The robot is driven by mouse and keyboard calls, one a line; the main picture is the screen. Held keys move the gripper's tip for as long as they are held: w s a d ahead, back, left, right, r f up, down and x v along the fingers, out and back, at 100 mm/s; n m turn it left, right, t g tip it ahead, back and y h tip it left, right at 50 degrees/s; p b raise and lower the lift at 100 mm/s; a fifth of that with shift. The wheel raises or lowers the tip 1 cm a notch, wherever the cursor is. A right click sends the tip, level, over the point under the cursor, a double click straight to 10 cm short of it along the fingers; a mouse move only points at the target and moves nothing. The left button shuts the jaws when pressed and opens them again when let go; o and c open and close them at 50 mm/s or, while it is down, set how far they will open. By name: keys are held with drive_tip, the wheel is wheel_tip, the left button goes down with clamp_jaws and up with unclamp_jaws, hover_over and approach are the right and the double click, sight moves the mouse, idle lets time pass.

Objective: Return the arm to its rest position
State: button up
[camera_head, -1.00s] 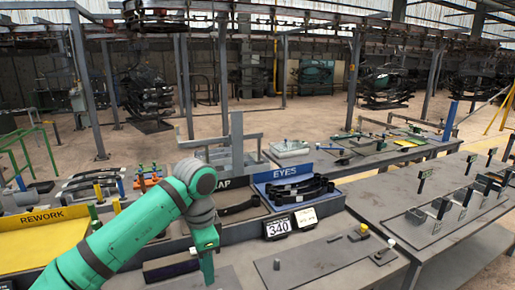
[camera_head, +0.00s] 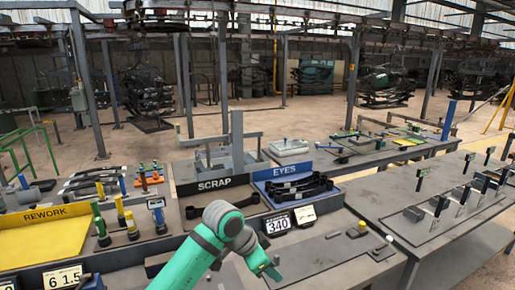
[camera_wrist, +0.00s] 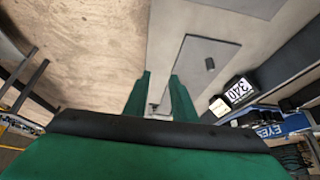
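My gripper (camera_head: 270,270) is low in the head view, over the front of the bench. My green arm is bent down at the bottom middle of that view. In the wrist view my gripper (camera_wrist: 160,78) shows two green fingers spread apart with nothing between them. Beyond the fingertips lies a flat grey plate (camera_wrist: 200,70) on the bench, with a small dark block on it. The gripper appears apart from the bench, though the exact height is unclear.
A display reading 340 (camera_head: 277,225) stands on the bench beside the blue EYES tray (camera_head: 283,172). The SCRAP tray (camera_head: 214,184) and yellow REWORK tray (camera_head: 45,213) are to the left. A grey table (camera_head: 400,185) with upright holders stands right.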

drive_tip(key=d+f+n+t+h, duration=0.2)
drive_tip(key=d+n+t+h, duration=0.3)
drive_tip(key=d, duration=1)
drive_tip(key=s+f+n+t, duration=0.3)
drive_tip(key=f+n+t, duration=0.2)
drive_tip(key=f+t, duration=0.1)
drive_tip(key=s+a+f+n+t+y, duration=0.1)
drive_tip(key=s+a+f+n+y, duration=0.15)
drive_tip(key=s+f, duration=0.35)
drive_tip(key=s+a+f+n+y, duration=0.2)
drive_tip(key=s+a+f+y, duration=0.15)
drive_tip(key=s, duration=0.55)
drive_tip(key=s+a+f+n+t+y, duration=0.1)
drive_tip(key=s+a+f+n+y, duration=0.15)
drive_tip(key=s+a+f, duration=0.35)
drive_tip(key=s+a+r+m+y, duration=0.1)
drive_tip(key=s+a+r+m, duration=0.1)
drive_tip(key=s, duration=0.8)
drive_tip(key=s+a+r+m+y, duration=0.1)
drive_tip(key=s+a+r, duration=0.2)
drive_tip(key=s, duration=0.7)
drive_tip(key=shift+s+a+m+g, duration=0.3)
drive_tip(key=shift+s+a+m, duration=0.1)
drive_tip(key=shift+a, duration=0.55)
